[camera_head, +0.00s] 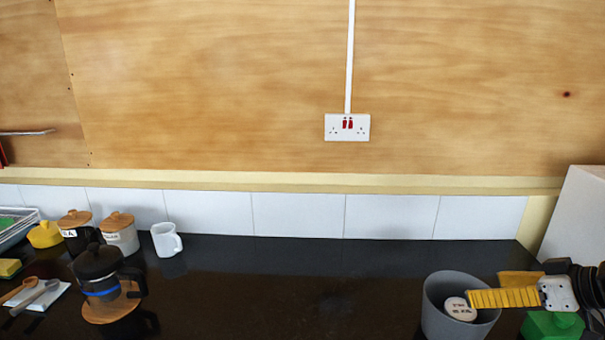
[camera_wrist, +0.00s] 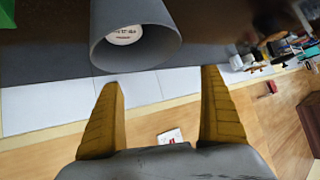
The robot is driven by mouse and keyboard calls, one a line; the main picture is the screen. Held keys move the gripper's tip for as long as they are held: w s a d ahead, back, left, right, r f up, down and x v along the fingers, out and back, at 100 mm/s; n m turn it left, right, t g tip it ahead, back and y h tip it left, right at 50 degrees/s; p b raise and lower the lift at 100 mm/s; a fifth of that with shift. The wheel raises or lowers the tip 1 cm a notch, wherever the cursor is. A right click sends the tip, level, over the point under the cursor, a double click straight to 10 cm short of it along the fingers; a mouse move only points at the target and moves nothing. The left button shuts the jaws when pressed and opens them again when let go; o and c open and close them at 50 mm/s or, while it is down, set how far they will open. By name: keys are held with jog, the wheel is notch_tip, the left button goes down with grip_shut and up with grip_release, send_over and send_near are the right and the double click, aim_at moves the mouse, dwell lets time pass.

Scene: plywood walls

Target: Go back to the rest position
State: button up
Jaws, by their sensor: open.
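My gripper (camera_head: 506,288) is at the lower right in the head view, its yellow ribbed fingers reaching left over the rim of a grey bin (camera_head: 434,306). In the wrist view my gripper (camera_wrist: 160,88) shows two yellow fingers spread wide with nothing between them. The grey bin (camera_wrist: 165,45) appears there beyond the fingertips. A round white piece with dark lettering (camera_head: 460,309) lies inside the bin; it also shows in the wrist view (camera_wrist: 124,35). I cannot tell whether a finger touches the bin.
A green object (camera_head: 552,325) sits beneath my gripper. A white panel (camera_head: 577,215) stands at the right. A cafetiere (camera_head: 100,272), lidded jars (camera_head: 119,233) and a white mug (camera_head: 166,239) are at the left. The dark counter (camera_head: 290,275) is clear in the middle.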

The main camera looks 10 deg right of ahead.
jog(key=s+a+f+m+g+h, duration=0.1)
jog(key=s+a+f+h, duration=0.1)
jog(key=a, duration=1.1)
jog(key=s+a+f+m+g+h, duration=0.1)
jog(key=s+a+f+m+h, duration=0.1)
jog(key=a, duration=1.2)
jog(key=shift+s, duration=0.3)
jog(key=shift+d+f, duration=0.1)
